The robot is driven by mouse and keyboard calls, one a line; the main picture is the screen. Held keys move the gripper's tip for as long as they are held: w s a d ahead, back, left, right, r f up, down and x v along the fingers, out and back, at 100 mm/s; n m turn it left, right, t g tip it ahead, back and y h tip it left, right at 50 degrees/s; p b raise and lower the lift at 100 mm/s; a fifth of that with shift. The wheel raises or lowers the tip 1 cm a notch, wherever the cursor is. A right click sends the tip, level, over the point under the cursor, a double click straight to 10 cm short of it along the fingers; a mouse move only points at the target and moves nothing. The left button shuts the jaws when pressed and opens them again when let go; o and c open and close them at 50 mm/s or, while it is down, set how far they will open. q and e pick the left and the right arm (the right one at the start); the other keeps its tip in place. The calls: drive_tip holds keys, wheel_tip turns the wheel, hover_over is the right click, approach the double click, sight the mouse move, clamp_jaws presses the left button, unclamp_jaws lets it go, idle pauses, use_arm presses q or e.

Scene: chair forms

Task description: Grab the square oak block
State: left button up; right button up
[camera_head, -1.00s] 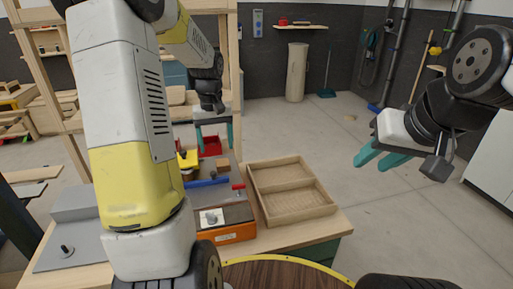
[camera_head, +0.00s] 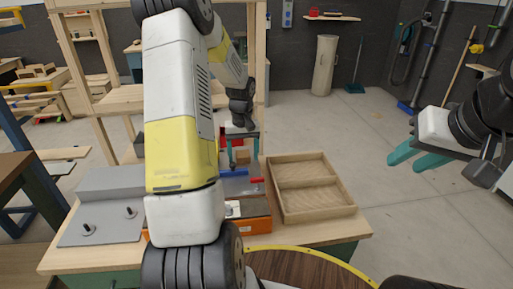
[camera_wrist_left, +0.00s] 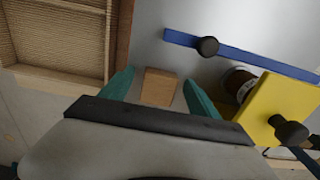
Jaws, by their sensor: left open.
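The square oak block (camera_wrist_left: 159,87) is a small brown wooden block on a grey surface. In the left wrist view it lies between the two teal fingers of my left gripper (camera_wrist_left: 158,79), with gaps on both sides. In the head view the block (camera_head: 243,157) shows below my left gripper (camera_head: 242,146), which is open and pointing down over it. How high the fingertips are above the surface is hard to tell. My right gripper (camera_head: 405,165) is off to the right over the floor, its teal fingers apart and empty.
A divided wooden tray (camera_head: 311,189) is right of the block. A blue bar (camera_wrist_left: 235,52) and a yellow piece (camera_wrist_left: 281,103) with a black knob are close by. An orange box (camera_head: 257,225) stands at the bench front. My left arm hides part of the bench.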

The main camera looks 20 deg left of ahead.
use_arm(q)
drive_tip(key=c, duration=1.4)
drive_tip(key=shift+r, duration=0.1)
drive_tip(key=shift+c, duration=0.2)
